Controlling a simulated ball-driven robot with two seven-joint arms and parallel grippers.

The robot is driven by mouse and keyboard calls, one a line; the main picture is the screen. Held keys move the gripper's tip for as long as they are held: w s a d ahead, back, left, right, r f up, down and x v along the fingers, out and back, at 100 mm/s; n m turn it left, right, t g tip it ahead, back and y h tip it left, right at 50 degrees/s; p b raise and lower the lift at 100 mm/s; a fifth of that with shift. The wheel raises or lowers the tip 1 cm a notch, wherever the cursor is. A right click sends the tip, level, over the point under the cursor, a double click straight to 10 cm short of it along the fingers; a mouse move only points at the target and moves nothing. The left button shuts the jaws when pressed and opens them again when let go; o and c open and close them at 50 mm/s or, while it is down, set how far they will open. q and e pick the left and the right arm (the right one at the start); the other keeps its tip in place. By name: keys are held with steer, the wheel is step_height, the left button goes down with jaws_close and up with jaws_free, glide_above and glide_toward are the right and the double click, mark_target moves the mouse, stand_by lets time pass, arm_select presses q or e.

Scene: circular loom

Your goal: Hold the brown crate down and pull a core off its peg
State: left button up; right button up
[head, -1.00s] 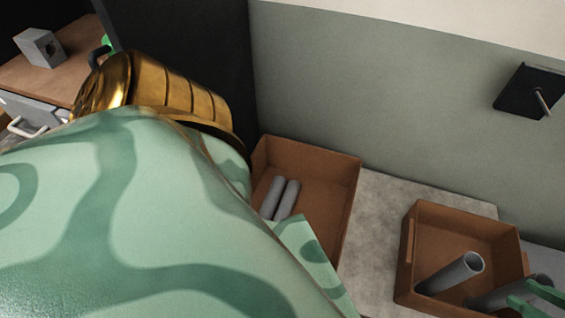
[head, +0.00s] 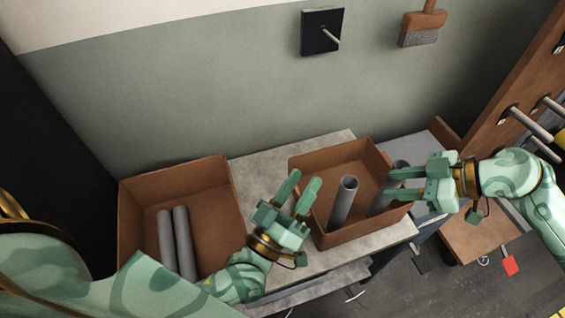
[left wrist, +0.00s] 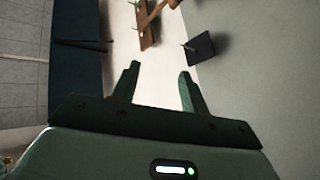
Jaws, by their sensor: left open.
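A brown crate (head: 300,165) stands on the grey bench top, with a grey core (head: 343,203) leaning in it. A second grey core (head: 401,164) is in its right part, partly hidden by my right gripper. My left gripper (head: 303,186) is open and empty in front of this crate's left side; whether it touches is unclear. The left wrist view also shows its spread fingers (left wrist: 159,85). My right gripper (head: 392,184) reaches over the crate's right side, fingers apart, overlapping the second core; whether it grips anything is unclear. Pegs (head: 525,120) stick out of a brown board at right.
Another brown crate (head: 128,205) at left holds two grey cores (head: 174,245). A black plate with a peg (head: 333,37) and a brush (head: 420,28) are on the wall. Bare bench top (head: 255,165) lies between the crates. A red tag (head: 510,266) is low at right.

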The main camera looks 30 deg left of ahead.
arm_select(q)
steer(key=w+r+m+g+h, duration=0.3)
steer(key=w+m, duration=0.4)
steer(key=w, duration=0.3)
steer(key=w+r+m+g+h, duration=0.2)
steer(key=w+m+g+h, duration=0.15)
steer(key=w+m, duration=0.45)
steer(key=w+a+r+m+g+y, duration=0.3)
steer(key=w+a+r+m+y, duration=0.15)
steer(key=w+a+r, duration=0.4)
steer(key=s+d+f+m+g+y, duration=0.3)
steer(key=s+f+m+g, duration=0.3)
steer(key=s+f, duration=0.3)
steer(key=s+d+f+m+g+y, duration=0.3)
steer(key=s+f+m+g, duration=0.4)
steer(key=f, duration=0.5)
steer(key=shift+n, duration=0.25)
steer(key=f, duration=1.5)
steer(key=shift+s+a, duration=0.2)
steer(key=shift+f, duration=0.35)
jaws_close()
